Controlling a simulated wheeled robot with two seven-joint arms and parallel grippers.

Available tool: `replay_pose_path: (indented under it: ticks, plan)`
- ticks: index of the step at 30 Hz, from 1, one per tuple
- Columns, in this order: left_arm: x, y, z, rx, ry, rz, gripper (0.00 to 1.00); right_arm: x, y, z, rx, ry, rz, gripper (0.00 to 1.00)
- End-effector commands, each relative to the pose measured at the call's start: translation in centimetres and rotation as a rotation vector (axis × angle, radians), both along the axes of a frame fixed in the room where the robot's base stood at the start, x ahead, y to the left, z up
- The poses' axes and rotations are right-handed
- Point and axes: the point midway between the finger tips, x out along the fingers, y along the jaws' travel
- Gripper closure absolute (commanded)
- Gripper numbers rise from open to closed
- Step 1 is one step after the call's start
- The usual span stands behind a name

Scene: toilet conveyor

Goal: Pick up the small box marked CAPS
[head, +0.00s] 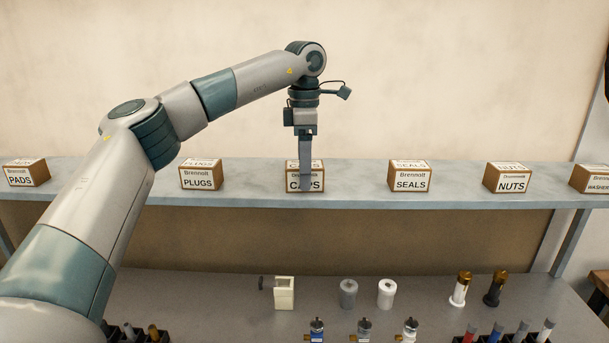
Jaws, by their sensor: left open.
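The small box marked CAPS (317,181) stands on the grey shelf (348,197), near the middle of the head view. It is brown with a white label. My left gripper (305,187) points straight down at the box, and its fingers cross in front of the label and hide part of it. The gripper is open. I see the fingers edge-on, so I cannot tell whether they touch the box. My right gripper is not in view.
The PLUGS box (198,183) stands left of CAPS and the SEALS box (411,183) right of it, with bare shelf between. PADS (20,180) and NUTS (511,186) stand farther out. Below, a grey table (220,305) holds small fittings.

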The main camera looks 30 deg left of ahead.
Motion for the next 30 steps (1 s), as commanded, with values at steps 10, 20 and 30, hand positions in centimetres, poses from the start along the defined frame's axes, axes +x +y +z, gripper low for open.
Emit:
replay_pose_path:
  ticks: [10, 20, 30]
  plan:
    - [0.0, 0.0, 0.0, 0.0, 0.0, -0.001, 0.63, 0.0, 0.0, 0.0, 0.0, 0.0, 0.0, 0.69]
    - [0.0, 0.0, 0.1, 0.0, -0.001, -0.001, 0.82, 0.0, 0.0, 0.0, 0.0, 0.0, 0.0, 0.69]
    - [0.1, -0.1, 1.8, -0.001, -0.004, -0.002, 0.82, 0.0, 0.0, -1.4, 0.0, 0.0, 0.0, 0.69]
